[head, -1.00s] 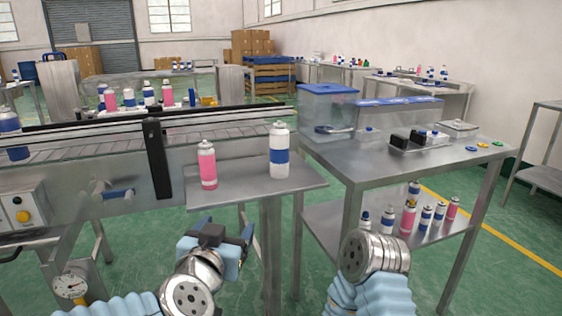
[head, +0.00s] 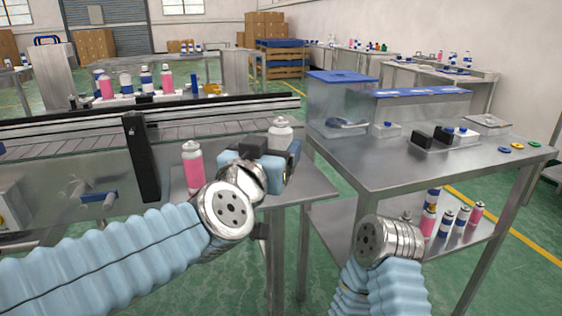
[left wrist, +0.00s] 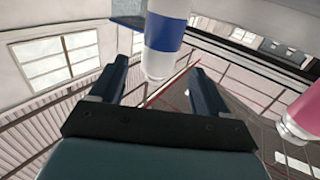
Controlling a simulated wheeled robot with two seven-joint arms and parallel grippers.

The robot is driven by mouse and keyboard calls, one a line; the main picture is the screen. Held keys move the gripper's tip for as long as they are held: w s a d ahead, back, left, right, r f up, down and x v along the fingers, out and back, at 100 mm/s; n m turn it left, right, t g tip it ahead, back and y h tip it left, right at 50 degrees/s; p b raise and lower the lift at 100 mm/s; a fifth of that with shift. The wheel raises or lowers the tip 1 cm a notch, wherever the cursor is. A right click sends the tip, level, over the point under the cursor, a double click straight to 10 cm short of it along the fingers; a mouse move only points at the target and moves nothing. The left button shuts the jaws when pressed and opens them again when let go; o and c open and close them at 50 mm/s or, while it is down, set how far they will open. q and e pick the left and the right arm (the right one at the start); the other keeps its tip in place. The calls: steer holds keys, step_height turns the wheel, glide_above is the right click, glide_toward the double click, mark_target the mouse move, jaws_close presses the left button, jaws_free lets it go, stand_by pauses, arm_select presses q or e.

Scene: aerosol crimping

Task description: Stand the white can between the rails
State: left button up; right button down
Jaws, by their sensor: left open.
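The white can with a blue band stands upright on the small steel shelf (head: 315,188). In the head view only the top of the white can (head: 281,132) shows above my left gripper (head: 270,157). In the left wrist view the can (left wrist: 166,32) is ahead, between the lines of the two fingers. My left gripper (left wrist: 158,84) is open. I cannot tell whether the fingers reach around the can. The conveyor rails (head: 70,123) run along the belt (head: 75,143), behind and left of the shelf. My right arm shows at lower right, its gripper hidden.
A pink can (head: 193,167) stands on the shelf just left of my left gripper; it also shows in the left wrist view (left wrist: 303,113). A black post (head: 141,155) rises at the conveyor's near side. A steel table (head: 400,170) with clear bins stands at right.

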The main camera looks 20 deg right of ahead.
mark_target(277, 145)
arm_select(q)
steer(key=x, duration=0.2)
steer(key=f+b+x, duration=0.1)
steer(key=x, duration=0.1)
steer(key=shift+w+d+r, duration=0.1)
steer(key=shift+w+d, duration=0.2)
steer(key=shift+w, duration=0.15)
steer(key=c, duration=1.1)
